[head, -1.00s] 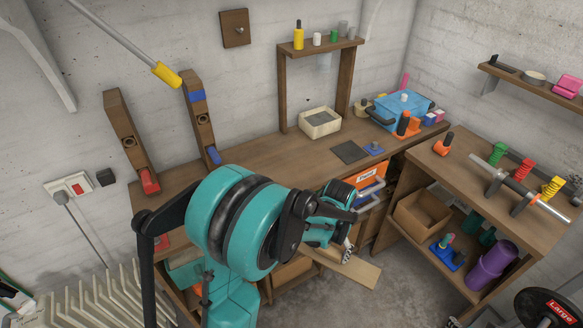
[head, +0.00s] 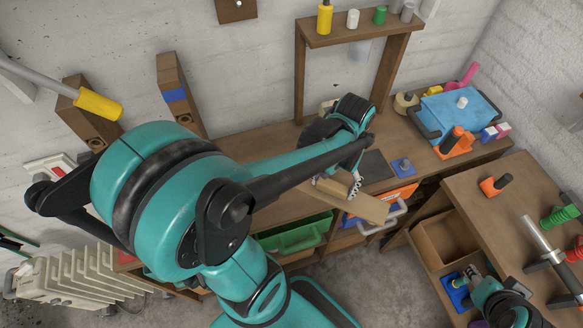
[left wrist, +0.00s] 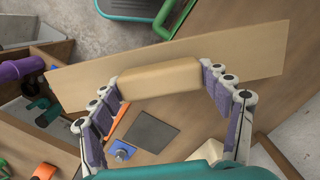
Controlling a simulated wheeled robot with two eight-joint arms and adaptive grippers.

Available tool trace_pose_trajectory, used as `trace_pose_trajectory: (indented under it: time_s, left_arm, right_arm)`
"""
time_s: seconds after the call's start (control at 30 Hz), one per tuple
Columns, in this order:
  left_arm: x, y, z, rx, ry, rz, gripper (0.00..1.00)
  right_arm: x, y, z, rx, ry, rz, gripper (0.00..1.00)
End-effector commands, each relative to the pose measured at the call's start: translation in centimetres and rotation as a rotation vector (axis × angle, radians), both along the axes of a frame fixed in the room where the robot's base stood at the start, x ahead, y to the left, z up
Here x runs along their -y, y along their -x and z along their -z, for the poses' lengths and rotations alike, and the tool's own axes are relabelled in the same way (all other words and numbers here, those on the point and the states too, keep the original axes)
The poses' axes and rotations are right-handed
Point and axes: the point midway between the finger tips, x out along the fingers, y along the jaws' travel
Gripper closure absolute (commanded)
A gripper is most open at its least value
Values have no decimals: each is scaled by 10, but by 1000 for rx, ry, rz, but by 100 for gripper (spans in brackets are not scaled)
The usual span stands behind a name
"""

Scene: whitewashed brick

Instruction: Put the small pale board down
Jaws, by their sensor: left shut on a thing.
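The small pale board (head: 368,207) is a flat wooden plank with a block-shaped grip (left wrist: 160,78) on its face. My left gripper (head: 338,182) is shut on that grip, with one finger at each end in the left wrist view (left wrist: 162,82). The board is at the front edge of the wooden bench (head: 262,148), partly over the bench top in the picture. I cannot tell whether it touches the bench. My right gripper (head: 472,275) is at the lower right by the side bench's shelf; its jaws are too small and covered to read.
A dark square mat (left wrist: 155,130) and a blue holder (head: 403,166) lie on the bench near the board. A blue toolbox (head: 460,108) stands at the back right. A green drawer (head: 295,236) is under the bench. A wooden shelf frame (head: 300,85) rises at the back.

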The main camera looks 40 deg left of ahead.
Motion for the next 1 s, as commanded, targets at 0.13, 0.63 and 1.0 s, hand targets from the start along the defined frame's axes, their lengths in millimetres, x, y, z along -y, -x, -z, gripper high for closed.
trace_pose_trajectory:
  time_s: [0.13,0.63,1.0]
  left_arm:
    - [-32,-14,25,1,-1,-8,68]
    - [-97,-44,68,1,0,0,68]
    - [-96,-44,105,1,0,0,68]
  right_arm:
    - [0,0,15,0,0,0,60]
    - [0,0,35,0,0,0,60]
    - [0,0,50,0,0,0,60]
